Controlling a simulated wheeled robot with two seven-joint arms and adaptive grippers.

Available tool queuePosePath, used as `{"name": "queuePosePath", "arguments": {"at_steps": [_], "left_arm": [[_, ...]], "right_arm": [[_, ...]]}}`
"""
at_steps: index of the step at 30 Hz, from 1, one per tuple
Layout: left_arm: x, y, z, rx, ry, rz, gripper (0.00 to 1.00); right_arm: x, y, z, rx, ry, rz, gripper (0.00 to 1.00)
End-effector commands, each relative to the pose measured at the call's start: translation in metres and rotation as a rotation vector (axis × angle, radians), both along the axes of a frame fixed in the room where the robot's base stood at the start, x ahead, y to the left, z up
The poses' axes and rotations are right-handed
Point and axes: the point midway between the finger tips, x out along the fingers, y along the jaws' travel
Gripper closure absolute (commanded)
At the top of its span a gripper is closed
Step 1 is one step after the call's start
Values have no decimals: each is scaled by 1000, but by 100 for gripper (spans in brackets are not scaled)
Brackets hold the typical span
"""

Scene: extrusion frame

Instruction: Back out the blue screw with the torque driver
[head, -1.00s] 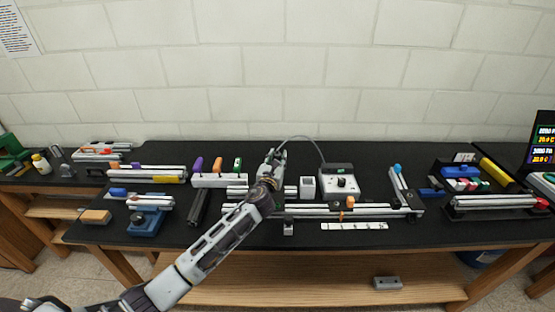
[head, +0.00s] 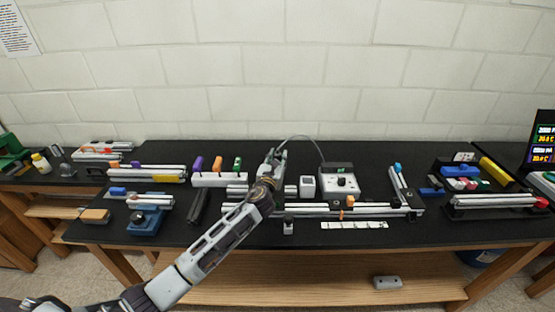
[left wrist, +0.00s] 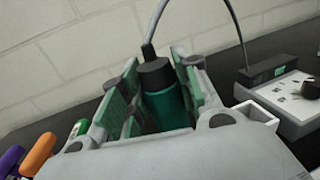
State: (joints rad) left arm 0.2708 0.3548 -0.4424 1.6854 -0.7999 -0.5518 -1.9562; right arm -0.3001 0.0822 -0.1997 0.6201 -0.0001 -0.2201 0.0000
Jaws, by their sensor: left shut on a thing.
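The torque driver (left wrist: 165,105) shows in the left wrist view as a green cylinder with a black cap and a cable out of its top. My left gripper (left wrist: 158,85) is shut on it, with green pads on either side. In the head view my left gripper (head: 272,160) is over the middle of the bench and largely hides the driver. A small blue piece (head: 398,167), perhaps the blue screw, is at the far end of the angled extrusion at right, well apart from the gripper. My right gripper is not in view.
The cable runs to a white control box (head: 340,182). A grey square block (head: 307,186) stands between box and gripper. A long extrusion frame (head: 375,211) lies in front. A white rack (head: 220,180) with coloured handles is left of the gripper. A white strip (head: 354,225) lies near the front edge.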

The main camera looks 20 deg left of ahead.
Motion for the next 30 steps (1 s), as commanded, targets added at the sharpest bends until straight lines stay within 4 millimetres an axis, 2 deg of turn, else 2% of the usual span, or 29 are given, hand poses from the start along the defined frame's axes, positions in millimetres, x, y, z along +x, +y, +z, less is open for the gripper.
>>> {"name": "queuePosePath", "arguments": {"at_steps": [1,30], "left_arm": [[-1,1,-5,2,8,2,100],[-2,0,-13,1,19,2,100]], "right_arm": [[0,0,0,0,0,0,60],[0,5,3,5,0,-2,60]]}}
